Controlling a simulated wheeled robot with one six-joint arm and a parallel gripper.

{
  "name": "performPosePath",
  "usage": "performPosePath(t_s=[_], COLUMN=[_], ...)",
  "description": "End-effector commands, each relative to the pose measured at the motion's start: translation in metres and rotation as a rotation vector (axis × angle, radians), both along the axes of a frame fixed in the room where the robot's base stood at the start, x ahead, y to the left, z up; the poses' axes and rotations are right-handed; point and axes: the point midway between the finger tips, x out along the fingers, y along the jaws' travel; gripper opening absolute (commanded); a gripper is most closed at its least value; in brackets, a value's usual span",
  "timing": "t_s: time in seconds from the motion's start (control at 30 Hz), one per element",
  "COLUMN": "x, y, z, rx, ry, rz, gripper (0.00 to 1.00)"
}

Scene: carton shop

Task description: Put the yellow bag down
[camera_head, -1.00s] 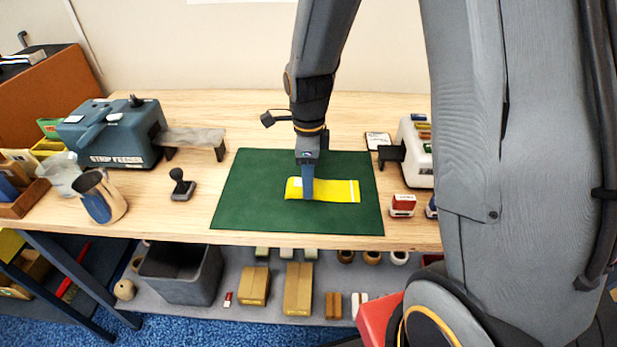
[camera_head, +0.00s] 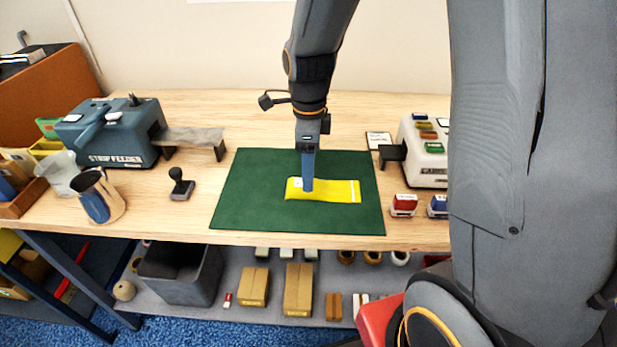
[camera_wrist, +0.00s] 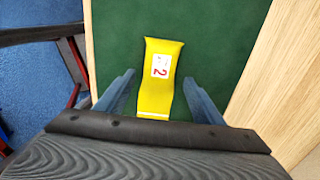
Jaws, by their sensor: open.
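The yellow bag (camera_head: 335,190) lies flat on the green mat (camera_head: 250,205) on the workbench. In the wrist view the yellow bag (camera_wrist: 155,95) shows a white label with a red 2 and a white stripe near its lower end. My gripper (camera_head: 307,188) points down above the bag's left part in the head view. In the wrist view my gripper (camera_wrist: 160,90) has its two blue fingers spread apart, one on each side of the bag, with green mat showing between each finger and the bag.
A strip feeder (camera_head: 110,133) and a black-handled stamp (camera_head: 181,186) stand left of the mat. A metal jug (camera_head: 100,195) is near the left front edge. Red (camera_head: 403,204) and blue (camera_head: 437,206) stamps and a white machine (camera_head: 425,160) stand to the right. Mat space around the bag is clear.

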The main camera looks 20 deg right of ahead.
Motion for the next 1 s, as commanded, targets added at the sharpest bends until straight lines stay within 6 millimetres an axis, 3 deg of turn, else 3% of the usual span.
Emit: performPosePath(t_s=[0.3,0.5,0.73,1.0], x=[0.001,0.001,-0.008,-0.042], y=[0.000,0.000,-0.004,-0.020], z=[0.059,0.080,0.079,0.052], rx=[0.000,0.000,0.000,-0.012], ry=[-0.005,-0.002,-0.007,-0.038], rz=[0.000,0.000,0.149,0.759], gripper=[0.62,0.62,0.62,0.62])
